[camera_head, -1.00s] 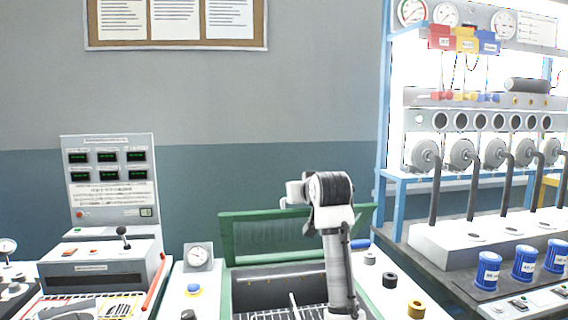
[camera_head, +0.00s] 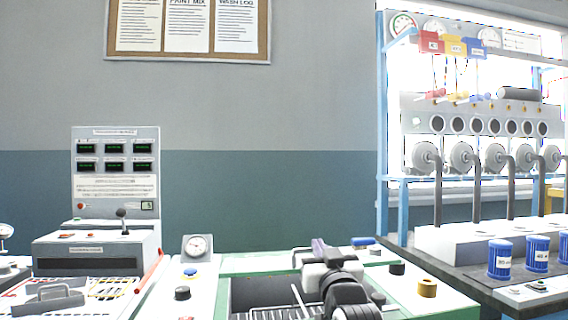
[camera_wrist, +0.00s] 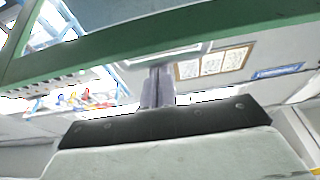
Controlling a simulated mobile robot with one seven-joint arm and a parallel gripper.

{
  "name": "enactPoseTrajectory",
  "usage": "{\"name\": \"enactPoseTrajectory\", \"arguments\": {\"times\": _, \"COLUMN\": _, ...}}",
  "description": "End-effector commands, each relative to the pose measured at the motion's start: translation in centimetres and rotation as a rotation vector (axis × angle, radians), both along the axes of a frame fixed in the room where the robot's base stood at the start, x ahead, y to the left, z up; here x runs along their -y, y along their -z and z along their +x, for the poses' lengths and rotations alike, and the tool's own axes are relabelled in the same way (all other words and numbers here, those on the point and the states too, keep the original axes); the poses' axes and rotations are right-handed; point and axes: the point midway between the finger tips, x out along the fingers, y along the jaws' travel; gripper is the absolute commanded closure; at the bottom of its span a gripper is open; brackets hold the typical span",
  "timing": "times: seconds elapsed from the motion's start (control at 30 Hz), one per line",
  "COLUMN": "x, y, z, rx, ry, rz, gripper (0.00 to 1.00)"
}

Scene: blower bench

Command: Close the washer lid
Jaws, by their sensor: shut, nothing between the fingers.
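The washer (camera_head: 212,291) stands at the bottom centre of the head view, with a green edge and a dark basin. Its wire rack shows inside. The upright lid panel does not show in this view, and I cannot tell the lid's angle. In the wrist view a green bar (camera_wrist: 150,42), which looks like the lid's frame, crosses above my gripper (camera_wrist: 157,88). My gripper shows at the far side of the basin in the head view (camera_head: 318,246). Its fingers are shut with nothing between them. I cannot tell whether it touches the lid.
A control console (camera_head: 115,185) stands to the left, with a gauge (camera_head: 197,246) between it and the washer. Blue cans (camera_head: 500,258) stand farther right.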

Motion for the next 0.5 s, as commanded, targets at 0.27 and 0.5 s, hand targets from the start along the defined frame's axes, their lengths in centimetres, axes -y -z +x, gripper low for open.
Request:
{"name": "enactPoseTrajectory", "arguments": {"times": 0.27, "x": 0.3, "y": 6.5, "z": -1.5, "rx": 0.137, "ry": -0.002, "rz": 0.030, "gripper": 1.00}}
{"name": "enactPoseTrajectory", "arguments": {"times": 0.5, "x": 0.4, "y": 9.3, "z": -2.1, "rx": 0.143, "ry": 0.000, "rz": 0.029, "gripper": 1.00}}
